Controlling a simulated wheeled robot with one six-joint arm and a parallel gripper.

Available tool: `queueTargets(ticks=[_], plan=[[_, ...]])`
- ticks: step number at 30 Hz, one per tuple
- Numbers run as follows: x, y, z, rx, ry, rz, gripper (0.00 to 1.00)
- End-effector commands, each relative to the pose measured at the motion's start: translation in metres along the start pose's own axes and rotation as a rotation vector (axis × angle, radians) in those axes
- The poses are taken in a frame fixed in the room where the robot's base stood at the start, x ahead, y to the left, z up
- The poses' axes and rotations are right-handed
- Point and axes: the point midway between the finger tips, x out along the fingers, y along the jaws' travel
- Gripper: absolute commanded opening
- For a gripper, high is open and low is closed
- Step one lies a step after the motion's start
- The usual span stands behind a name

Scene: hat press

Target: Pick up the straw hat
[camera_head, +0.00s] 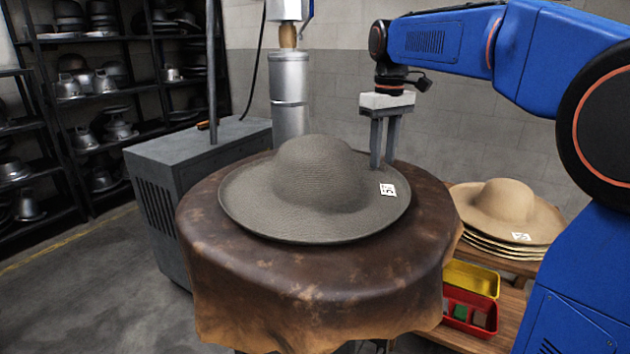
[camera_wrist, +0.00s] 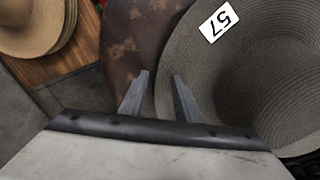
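A grey-brown woven hat (camera_head: 310,185) lies crown up on the leather-covered round table, with a white number tag on its right brim. In the wrist view the hat (camera_wrist: 250,90) fills the right side, and its tag reads 57. My gripper (camera_head: 382,164) points down at the far right edge of its brim. In the wrist view the fingers (camera_wrist: 160,75) are apart, with the brim's edge in line with the gap between them. I cannot tell whether the fingertips touch the brim. A stack of tan straw hats (camera_head: 505,205) sits on a wooden stand at the right.
The brown leather cover (camera_head: 300,290) drapes over the round table. A yellow bin (camera_head: 472,278) and a red bin (camera_head: 470,312) stand below the tan hats. A grey machine cabinet (camera_head: 195,165) and a metal cylinder (camera_head: 290,95) stand behind. Shelves with metal forms line the left.

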Motion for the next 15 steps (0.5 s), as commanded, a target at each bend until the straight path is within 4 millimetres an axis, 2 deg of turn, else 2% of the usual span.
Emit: queueTargets(ticks=[7,8,11,12,15], plan=[[0.0022,0.0001,-0.0001,0.000,0.001,0.000,0.30],[0.0022,0.0001,-0.0001,0.000,0.001,0.000,0.27],[0.0021,0.0000,-0.0001,0.000,0.001,0.000,0.04],[0.0021,0.0001,-0.0001,0.000,0.001,0.000,0.00],[0.0020,0.0000,-0.0001,0.000,0.001,0.000,0.00]])
